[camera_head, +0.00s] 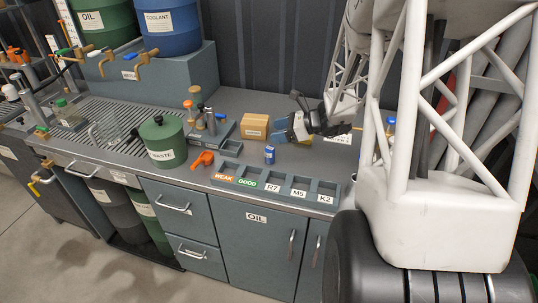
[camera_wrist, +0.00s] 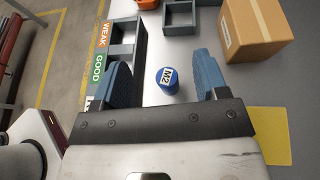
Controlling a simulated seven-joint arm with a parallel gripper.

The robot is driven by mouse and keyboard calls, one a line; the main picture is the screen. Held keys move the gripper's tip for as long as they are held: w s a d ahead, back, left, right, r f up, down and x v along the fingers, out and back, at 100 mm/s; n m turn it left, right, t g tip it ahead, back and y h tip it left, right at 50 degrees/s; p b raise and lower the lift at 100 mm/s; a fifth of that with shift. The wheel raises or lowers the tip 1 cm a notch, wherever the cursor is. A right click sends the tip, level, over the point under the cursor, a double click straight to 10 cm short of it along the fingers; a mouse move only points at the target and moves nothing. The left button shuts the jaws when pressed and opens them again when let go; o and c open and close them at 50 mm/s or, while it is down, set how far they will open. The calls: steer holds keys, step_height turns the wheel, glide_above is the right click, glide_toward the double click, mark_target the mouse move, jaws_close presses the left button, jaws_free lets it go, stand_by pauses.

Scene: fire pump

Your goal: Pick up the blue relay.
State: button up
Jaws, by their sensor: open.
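The blue relay (camera_head: 270,155) is a small blue cylinder standing on the grey bench top behind the labelled tray. In the wrist view the blue relay (camera_wrist: 168,80) shows from above, with a white label reading M2 on its top. My gripper (camera_head: 284,132) is to the right of and above the relay in the head view. In the wrist view my gripper (camera_wrist: 163,82) has its two blue fingers wide apart and empty. The relay appears between and beyond the fingertips, not visibly touching either.
A compartment tray (camera_head: 276,187) marked WEAK, GOOD, R7, M5 and K2 runs along the front edge. A cardboard box (camera_head: 255,127) stands behind the relay. A green waste can (camera_head: 162,143) and an orange object (camera_head: 202,159) are to the left. A yellow patch (camera_wrist: 273,135) lies right.

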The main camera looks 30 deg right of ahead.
mark_target(274, 148)
steer(key=shift+f, duration=2.9)
steer(key=shift+f, duration=0.1)
steer(key=shift+f, duration=0.5)
steer(key=shift+x, duration=2.55)
steer(key=c, duration=1)
steer(key=shift+c, duration=0.2)
steer(key=shift+r, duration=5)
